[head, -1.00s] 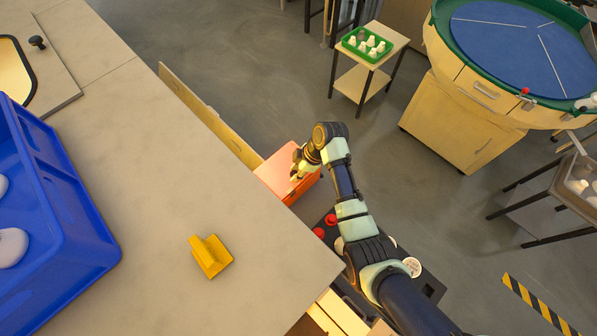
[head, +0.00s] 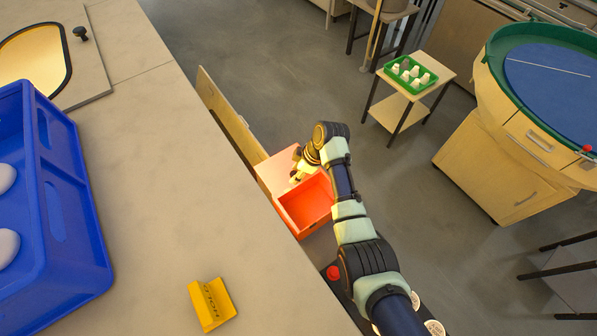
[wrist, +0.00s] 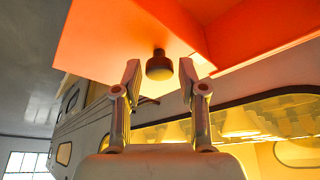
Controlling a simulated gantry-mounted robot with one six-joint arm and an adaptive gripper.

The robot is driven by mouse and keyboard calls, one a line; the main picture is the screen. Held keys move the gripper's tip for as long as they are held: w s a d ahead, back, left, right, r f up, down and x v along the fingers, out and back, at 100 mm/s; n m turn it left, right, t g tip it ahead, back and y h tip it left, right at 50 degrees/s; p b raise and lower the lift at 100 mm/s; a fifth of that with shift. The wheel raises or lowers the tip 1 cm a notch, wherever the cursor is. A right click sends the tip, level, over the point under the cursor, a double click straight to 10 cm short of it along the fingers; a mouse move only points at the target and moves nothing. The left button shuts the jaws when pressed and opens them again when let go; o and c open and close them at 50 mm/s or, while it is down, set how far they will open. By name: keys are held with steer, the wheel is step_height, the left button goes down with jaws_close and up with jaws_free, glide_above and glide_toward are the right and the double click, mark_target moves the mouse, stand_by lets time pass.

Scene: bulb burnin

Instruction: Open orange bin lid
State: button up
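The orange bin (head: 304,208) stands beyond the table edge in the head view. Its lower right part is open, and I see its bright, empty-looking inside. A paler orange panel, its lid (head: 272,172), covers the upper left part. My gripper (head: 297,179) is over the bin, near the border between lid and opening. In the wrist view the orange lid (wrist: 110,40) has a dark round knob (wrist: 160,65). My two fingers stand apart on either side of the knob, with a visible gap to each side, so the gripper is open and holds nothing.
The table (head: 150,180) bears a blue crate (head: 75,215) with pale rounded objects and a yellow sign (head: 212,304). A wooden panel (head: 228,118) stands along its edge near the bin. A small stand with a green tray (head: 410,76) and a round blue-topped table (head: 550,80) lie farther off.

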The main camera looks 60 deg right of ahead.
steer(key=shift+o, duration=0.5)
steer(key=shift+r, duration=0.1)
steer(key=shift+s+r, duration=0.1)
steer(key=shift+r, duration=0.15)
steer(key=v, duration=1.1)
